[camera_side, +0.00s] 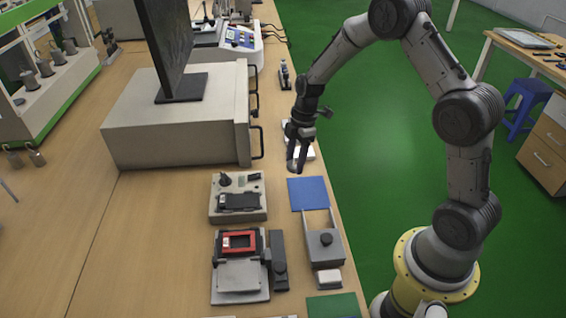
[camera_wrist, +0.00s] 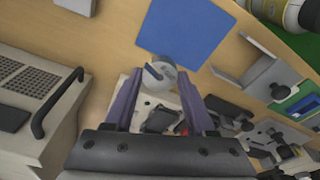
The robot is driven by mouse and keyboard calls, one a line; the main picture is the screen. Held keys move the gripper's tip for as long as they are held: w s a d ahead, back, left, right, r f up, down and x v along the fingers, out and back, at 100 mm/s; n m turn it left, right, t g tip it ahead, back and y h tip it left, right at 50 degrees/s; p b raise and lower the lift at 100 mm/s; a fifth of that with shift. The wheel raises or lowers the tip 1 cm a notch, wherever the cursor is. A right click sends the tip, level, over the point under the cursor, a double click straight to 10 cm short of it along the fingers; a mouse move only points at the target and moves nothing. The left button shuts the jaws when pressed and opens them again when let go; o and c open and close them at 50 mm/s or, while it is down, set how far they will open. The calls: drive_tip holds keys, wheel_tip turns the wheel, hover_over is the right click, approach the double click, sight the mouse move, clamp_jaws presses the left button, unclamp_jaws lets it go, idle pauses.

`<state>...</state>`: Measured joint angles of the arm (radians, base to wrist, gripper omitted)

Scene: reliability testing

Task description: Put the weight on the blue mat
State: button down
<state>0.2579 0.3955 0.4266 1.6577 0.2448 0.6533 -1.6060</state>
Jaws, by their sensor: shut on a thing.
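The weight (camera_wrist: 160,76) is a small, shiny silver piece. In the wrist view it sits between the fingertips of my gripper (camera_wrist: 161,84), which is shut on it. In the side view my gripper (camera_side: 297,164) points down at the table's right part, just beyond the far edge of the blue mat. The weight is too small and too covered to make out there. The blue mat (camera_side: 309,194) lies flat and bare near the table's right edge.
A grey bracket-like device (camera_side: 324,247) stands right at the mat's near edge. A box with a black panel (camera_side: 238,207) is left of the mat. A large beige cabinet (camera_side: 175,130) with handles stands left of my gripper. A green mat (camera_side: 332,306) lies nearer.

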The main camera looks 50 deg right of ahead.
drive_tip(key=m, duration=0.1)
hover_over(305, 183)
drive_tip(key=f, duration=0.3)
drive_tip(key=shift+d, duration=0.3)
drive_tip(key=shift+f, duration=2.1)
drive_tip(key=shift+f, duration=0.3)
drive_tip(key=shift+c, duration=0.8)
unclamp_jaws()
drive_tip(key=shift+s, duration=0.1)
drive_tip(key=shift+r, duration=3.05)
drive_tip(key=shift+a, duration=0.15)
